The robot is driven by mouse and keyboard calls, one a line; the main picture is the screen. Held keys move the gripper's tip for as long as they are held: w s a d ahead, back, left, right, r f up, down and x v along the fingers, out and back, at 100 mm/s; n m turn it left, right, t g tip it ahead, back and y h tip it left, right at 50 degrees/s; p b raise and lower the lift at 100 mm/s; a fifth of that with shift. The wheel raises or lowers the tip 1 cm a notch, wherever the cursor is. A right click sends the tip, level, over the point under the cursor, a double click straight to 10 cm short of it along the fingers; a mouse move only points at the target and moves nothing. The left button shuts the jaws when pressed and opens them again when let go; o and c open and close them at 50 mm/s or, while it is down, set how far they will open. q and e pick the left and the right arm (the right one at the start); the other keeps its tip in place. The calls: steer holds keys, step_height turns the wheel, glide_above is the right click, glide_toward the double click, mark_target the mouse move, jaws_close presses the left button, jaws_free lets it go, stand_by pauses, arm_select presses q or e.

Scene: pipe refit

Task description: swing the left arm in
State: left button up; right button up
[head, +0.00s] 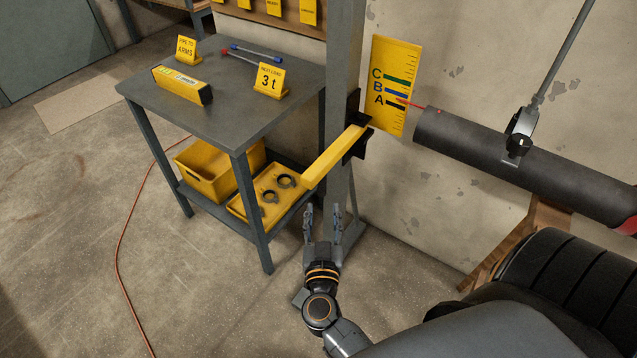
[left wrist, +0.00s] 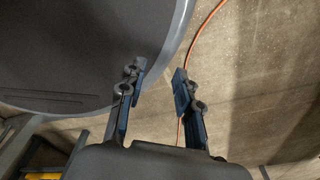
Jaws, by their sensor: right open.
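A yellow swing arm (head: 335,158) sticks out from a black bracket (head: 354,135) on the grey post (head: 345,60), pointing toward me and to the left. Its free end is above and just left of my right gripper (head: 323,218). The right gripper is open, empty and apart from the arm, with its fingers pointing up in the picture. My left gripper (left wrist: 159,82) shows only in the left wrist view. Its fingers are apart with nothing between them, over bare floor beside my own grey base. Only one yellow arm is in the head view.
A grey table (head: 225,115) stands left of the post, with yellow signs on top and a yellow bin (head: 205,180) below. A lettered yellow board (head: 395,75) is behind. An orange cable (head: 130,225) crosses the floor.

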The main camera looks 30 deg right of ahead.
mark_target(322, 187)
steer(key=x, duration=0.9)
steer(key=shift+w+d, duration=0.1)
steer(key=shift+w, duration=0.2)
steer(key=shift+c, duration=0.5)
jaws_close()
